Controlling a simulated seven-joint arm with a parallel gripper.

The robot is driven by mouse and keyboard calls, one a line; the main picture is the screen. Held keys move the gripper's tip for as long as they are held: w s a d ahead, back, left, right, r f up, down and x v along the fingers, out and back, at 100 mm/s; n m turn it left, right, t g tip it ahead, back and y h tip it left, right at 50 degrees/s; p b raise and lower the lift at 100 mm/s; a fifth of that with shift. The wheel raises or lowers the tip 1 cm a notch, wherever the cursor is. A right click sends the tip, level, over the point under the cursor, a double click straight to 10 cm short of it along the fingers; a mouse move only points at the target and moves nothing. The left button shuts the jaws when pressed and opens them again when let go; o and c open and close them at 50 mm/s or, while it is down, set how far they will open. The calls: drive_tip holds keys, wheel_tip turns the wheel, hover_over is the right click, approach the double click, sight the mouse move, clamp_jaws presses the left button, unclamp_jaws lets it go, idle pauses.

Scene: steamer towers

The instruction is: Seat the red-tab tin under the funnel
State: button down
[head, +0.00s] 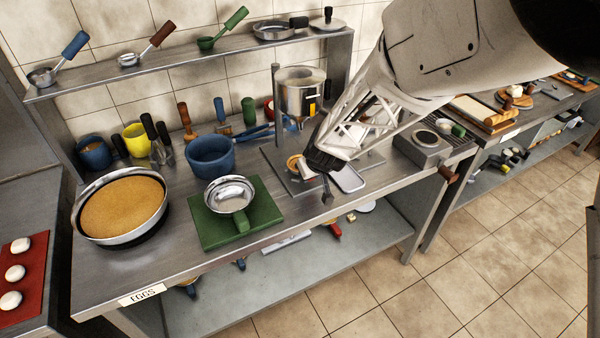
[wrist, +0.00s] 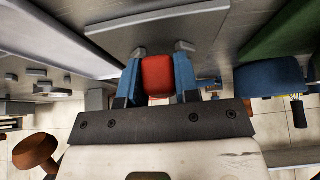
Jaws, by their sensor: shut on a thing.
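My gripper (head: 322,188) is low at the front of the steel stand, over the counter's front edge. In the wrist view its blue fingers (wrist: 158,82) are shut on a red tab (wrist: 156,75), one on each side. I take this as the tab of the red-tab tin; the tin's body is hard to make out. A shallow grey tin (head: 348,179) lies just right of the fingers in the head view; I cannot tell whether it is the held one. The steel funnel (head: 297,92) hangs on the stand's post, above and behind my gripper.
A grey burner box (head: 422,143) is at right. A round pan (head: 121,207) fills the counter's left. A shelf (head: 195,67) runs along the back.

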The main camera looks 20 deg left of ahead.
drive_tip(key=shift+f, duration=0.65)
idle(0.9)
drive_tip(key=c, duration=0.8)
unclamp_jaws()
drive_tip(key=shift+v, duration=3.9)
drive_tip(key=shift+v, duration=2.25)
